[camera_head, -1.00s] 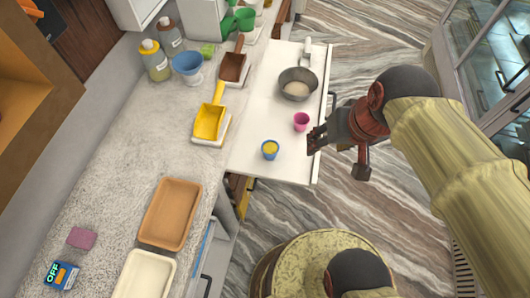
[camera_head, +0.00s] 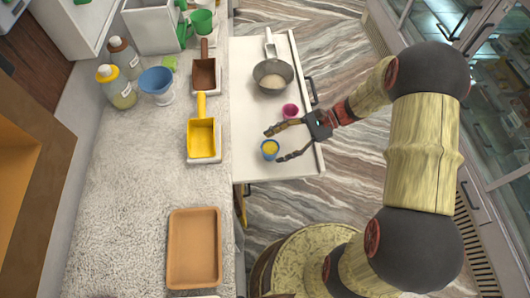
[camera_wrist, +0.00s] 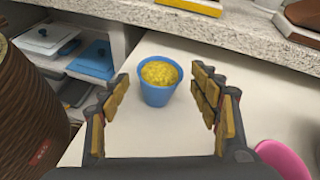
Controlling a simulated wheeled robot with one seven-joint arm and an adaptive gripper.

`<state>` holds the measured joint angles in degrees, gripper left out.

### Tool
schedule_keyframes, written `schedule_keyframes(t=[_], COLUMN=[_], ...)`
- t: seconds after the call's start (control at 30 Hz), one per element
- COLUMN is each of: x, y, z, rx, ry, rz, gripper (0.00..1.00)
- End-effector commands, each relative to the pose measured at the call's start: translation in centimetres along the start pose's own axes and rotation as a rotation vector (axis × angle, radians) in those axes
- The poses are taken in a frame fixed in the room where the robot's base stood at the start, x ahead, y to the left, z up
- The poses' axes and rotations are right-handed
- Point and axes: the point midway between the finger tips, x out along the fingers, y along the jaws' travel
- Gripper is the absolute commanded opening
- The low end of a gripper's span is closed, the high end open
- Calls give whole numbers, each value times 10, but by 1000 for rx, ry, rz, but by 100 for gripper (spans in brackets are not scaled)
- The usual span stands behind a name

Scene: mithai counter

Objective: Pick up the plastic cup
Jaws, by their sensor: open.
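A small blue plastic cup (camera_head: 270,150) with yellow contents stands upright on the white pulled-out shelf (camera_head: 262,171). A pink cup (camera_head: 291,111) stands just behind it. My gripper (camera_head: 271,146) is open, with its fingers reaching left on either side of the blue cup. In the wrist view the blue cup (camera_wrist: 158,88) sits ahead, roughly centred between the spread fingertips of my gripper (camera_wrist: 163,85). No contact with the fingers shows there. The pink cup (camera_wrist: 282,160) is partly cut off at the lower right, beside the right finger.
A grey bowl (camera_head: 272,76) with pale contents stands farther back on the shelf. A yellow scoop (camera_head: 202,138) and a brown scoop (camera_head: 205,75) lie along the counter edge (camera_head: 140,170). An orange-brown tray (camera_head: 194,248) lies nearer. The shelf left of the blue cup is clear.

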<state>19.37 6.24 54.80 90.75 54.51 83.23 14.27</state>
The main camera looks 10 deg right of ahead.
Motion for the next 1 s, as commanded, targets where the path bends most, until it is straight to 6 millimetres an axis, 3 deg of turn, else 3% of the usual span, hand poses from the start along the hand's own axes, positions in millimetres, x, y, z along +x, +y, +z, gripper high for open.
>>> schedule_keyframes(t=[0.37,0.63,0.9,1.0], x=[35,72,74,74], y=[1,2,1,1], z=[-4,-6,-4,-4], rx=[0,0,0,0], ry=[0,0,1,1], rz=[2,2,0,0], gripper=[62,62,62,56])
